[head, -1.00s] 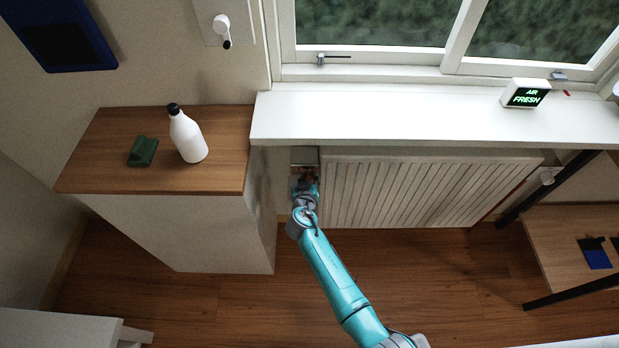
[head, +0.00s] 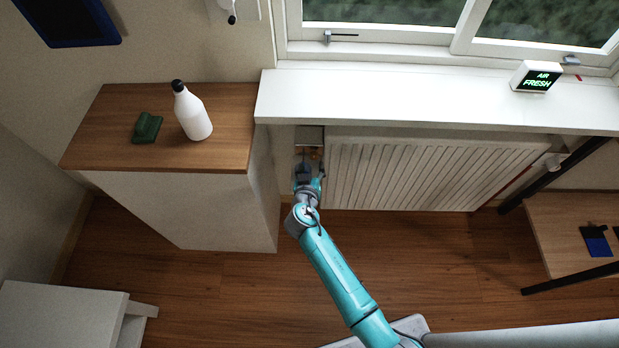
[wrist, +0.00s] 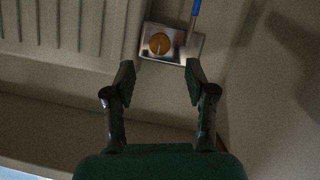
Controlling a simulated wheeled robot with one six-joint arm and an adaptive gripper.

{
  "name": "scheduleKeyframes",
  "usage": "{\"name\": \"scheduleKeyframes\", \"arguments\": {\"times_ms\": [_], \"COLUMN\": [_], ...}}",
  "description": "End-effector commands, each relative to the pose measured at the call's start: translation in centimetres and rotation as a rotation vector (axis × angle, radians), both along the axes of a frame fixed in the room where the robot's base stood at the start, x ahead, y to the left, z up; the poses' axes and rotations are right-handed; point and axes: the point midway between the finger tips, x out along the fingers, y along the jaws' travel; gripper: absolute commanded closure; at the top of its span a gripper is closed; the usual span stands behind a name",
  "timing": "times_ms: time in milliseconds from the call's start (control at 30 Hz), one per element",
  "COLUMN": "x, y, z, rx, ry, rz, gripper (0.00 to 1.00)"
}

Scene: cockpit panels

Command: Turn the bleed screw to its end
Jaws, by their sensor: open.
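The bleed screw is a round brass disc with a slot (wrist: 160,44). It sits on a small metal plate (wrist: 194,50) in the wrist view, beside the ribbed radiator. In the head view the plate (head: 309,135) shows at the radiator's left end, and my gripper partly hides the area below it. My gripper (wrist: 160,74) is open and empty, its two fingers spread with the screw beyond and between them. The fingertips appear apart from the screw. In the head view my gripper (head: 309,172) is just below the plate.
A blue rod (wrist: 194,18) stands at the plate's right in the wrist view. The radiator (head: 430,172) lies right, under the white sill (head: 400,100). A cabinet (head: 110,95) with a white bottle (head: 192,114) and green block (head: 147,128) stands left. The floor (head: 220,300) below is clear.

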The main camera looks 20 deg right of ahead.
Motion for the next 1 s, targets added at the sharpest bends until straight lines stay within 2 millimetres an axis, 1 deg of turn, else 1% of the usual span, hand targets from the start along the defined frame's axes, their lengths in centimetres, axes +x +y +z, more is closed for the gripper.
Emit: {"name": "scheduleKeyframes", "arguments": {"times_ms": [33, 100, 300, 500, 1000], "x": [-1.0, -2.0, -4.1, -4.7, -4.7], "y": [0.5, 0.9, 1.8, 2.0, 2.0], "z": [0.3, 0.8, 1.7, 2.0, 2.0], "rx": [0.000, 0.000, 0.000, 0.000, 0.000], "ry": [0.001, 0.000, 0.000, 0.000, 0.000], "rz": [0.003, 0.003, 0.001, 0.000, 0.000], "gripper": [0.45, 0.45, 0.45, 0.45, 0.45]}}
